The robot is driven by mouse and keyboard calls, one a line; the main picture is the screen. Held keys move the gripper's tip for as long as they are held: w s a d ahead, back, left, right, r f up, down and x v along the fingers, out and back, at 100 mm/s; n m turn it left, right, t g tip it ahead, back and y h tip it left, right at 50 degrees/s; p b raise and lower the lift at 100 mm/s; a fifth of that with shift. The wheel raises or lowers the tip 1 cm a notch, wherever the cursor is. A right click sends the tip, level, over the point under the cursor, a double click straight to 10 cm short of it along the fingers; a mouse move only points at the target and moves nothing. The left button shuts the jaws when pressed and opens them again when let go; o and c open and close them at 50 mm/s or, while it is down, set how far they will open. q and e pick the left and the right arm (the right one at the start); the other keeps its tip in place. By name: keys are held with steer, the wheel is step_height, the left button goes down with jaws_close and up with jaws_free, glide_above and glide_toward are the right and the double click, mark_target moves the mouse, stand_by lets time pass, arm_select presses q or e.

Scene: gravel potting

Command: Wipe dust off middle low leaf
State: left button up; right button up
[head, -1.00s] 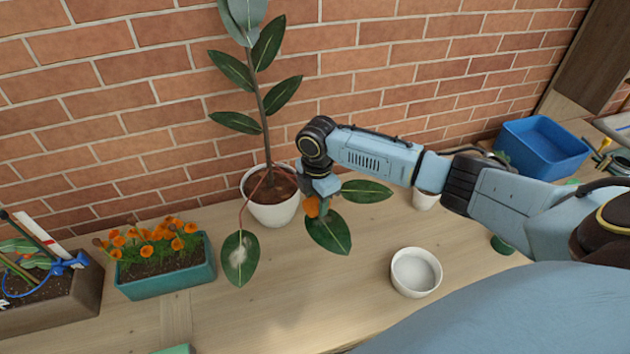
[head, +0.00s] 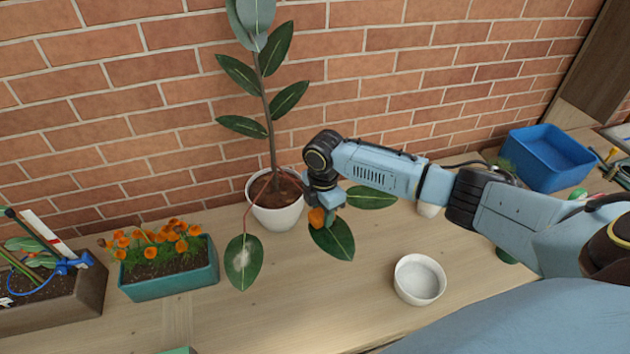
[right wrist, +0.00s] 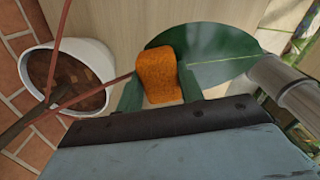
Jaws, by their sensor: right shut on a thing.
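The potted plant has several low leaves hanging around its white pot (head: 277,217). The middle low leaf (head: 334,241) hangs in front of the pot's right side, its upper end hidden by my right gripper (head: 321,207). That gripper is shut on an orange sponge (head: 317,218), which overlaps the leaf's upper part. In the right wrist view the sponge (right wrist: 158,75) sits between the green fingers against the leaf (right wrist: 225,55); firm contact cannot be told. I see no clear dust on the leaf's visible part. The left low leaf (head: 243,262) has a pale dust patch. My left gripper is out of view.
A right low leaf (head: 371,198) lies just beyond my right gripper. A white bowl (head: 419,279) stands on the bare wooden table at front right. A teal flower planter (head: 170,283) stands left, a blue bin (head: 548,160) back right. A brick wall is behind.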

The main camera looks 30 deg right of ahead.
steer(key=shift+w+d+r, duration=0.1)
steer(key=shift+w+r, duration=0.05)
steer(key=shift+w, duration=0.1)
steer(key=shift+w+r, duration=0.2)
steer(key=shift+r, duration=0.7)
step_height(320, 180, up, 2)
steer(key=shift+s+r, duration=0.15)
steer(key=shift+r, duration=1.85)
